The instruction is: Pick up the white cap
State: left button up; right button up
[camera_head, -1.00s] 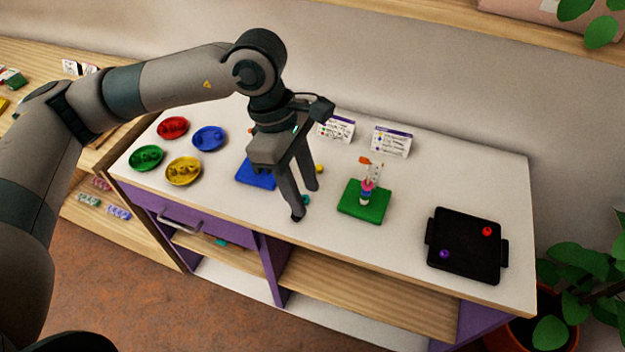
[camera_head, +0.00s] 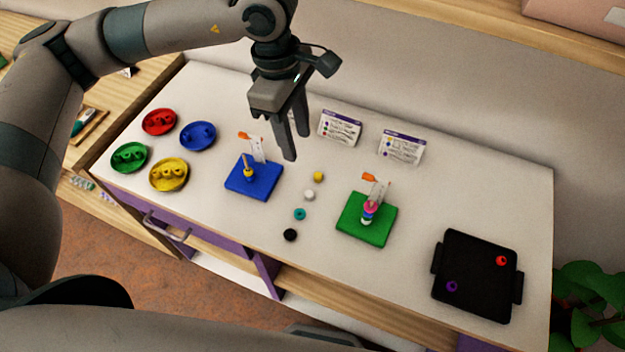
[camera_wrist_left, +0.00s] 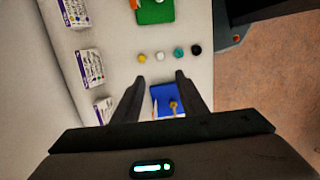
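The white cap (camera_head: 309,195) lies on the white table, in a row of small caps between the blue board and the green board. In the left wrist view the white cap (camera_wrist_left: 160,57) is in the row beyond my fingertips. My left gripper (camera_head: 298,152) is open and empty, above the table and behind the row in the head view. It also shows in the left wrist view (camera_wrist_left: 157,80), fingers apart. My right gripper is not in view.
Beside it lie yellow (camera_head: 319,176), teal (camera_head: 299,214) and black (camera_head: 290,235) caps. The blue board (camera_head: 262,186) and green board (camera_head: 352,228) carry upright pegs.

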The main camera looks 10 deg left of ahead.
pick_arm(q)
jog(key=p, duration=0.5)
send_over(309, 192)
jog(key=shift+s+a+f, duration=0.1)
jog(key=shift+a+f, duration=0.05)
jog(key=shift+f, duration=1.85)
jog(key=shift+a+f, duration=0.15)
jog(key=shift+f, duration=1.85)
jog(key=shift+s+a+f, duration=0.1)
jog(key=shift+a+f, duration=0.05)
jog(key=shift+f, duration=1.85)
jog(key=shift+w+d+f+p, duration=0.1)
jog(key=shift+f+p, duration=0.35)
jog(key=shift+p, duration=0.5)
jog(key=f, duration=0.1)
jog(key=f+p, duration=0.2)
jog(key=shift+d+f, duration=0.25)
jog(key=shift+f, duration=0.35)
